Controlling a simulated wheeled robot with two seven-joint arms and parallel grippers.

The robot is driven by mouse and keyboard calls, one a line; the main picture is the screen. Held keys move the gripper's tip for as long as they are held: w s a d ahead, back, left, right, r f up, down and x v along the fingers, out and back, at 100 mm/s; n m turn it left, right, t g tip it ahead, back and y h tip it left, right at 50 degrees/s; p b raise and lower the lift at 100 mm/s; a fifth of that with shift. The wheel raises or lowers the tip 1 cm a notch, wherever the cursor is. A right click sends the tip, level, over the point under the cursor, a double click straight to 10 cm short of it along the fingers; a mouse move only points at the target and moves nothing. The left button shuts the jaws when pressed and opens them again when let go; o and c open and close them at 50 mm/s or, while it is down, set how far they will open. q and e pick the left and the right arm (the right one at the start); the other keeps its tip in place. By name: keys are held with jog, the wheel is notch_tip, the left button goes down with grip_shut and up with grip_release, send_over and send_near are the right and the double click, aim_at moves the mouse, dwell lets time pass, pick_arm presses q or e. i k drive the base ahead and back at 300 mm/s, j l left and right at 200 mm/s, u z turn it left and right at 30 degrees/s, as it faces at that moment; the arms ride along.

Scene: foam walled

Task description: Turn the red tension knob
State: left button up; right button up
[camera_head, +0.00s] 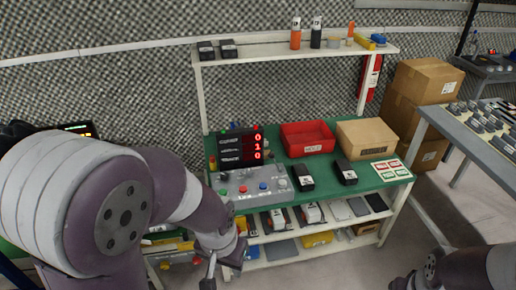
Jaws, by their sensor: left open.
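A grey control panel (252,178) sits at the left of a green-topped workbench (318,196). A red round control (243,189) is on its front row, beside a blue one (263,186) and another red one (281,184). I cannot tell at this size which red one is the tension knob or how it is turned. My left gripper (223,268) is open and empty, pointing down in front of the bench's left front edge, below and apart from the panel. My right arm shows at the bottom right; its gripper is out of view.
A black display (240,147) with red digits stands behind the panel. A red bin (307,138), a cardboard box (366,138) and two black devices (302,177) (346,172) are to the right. A loaded lower shelf (290,245) lies under the benchtop.

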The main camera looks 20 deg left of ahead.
aim_at(196, 260)
jog(key=j+u, duration=0.2)
jog(key=u, duration=1.3)
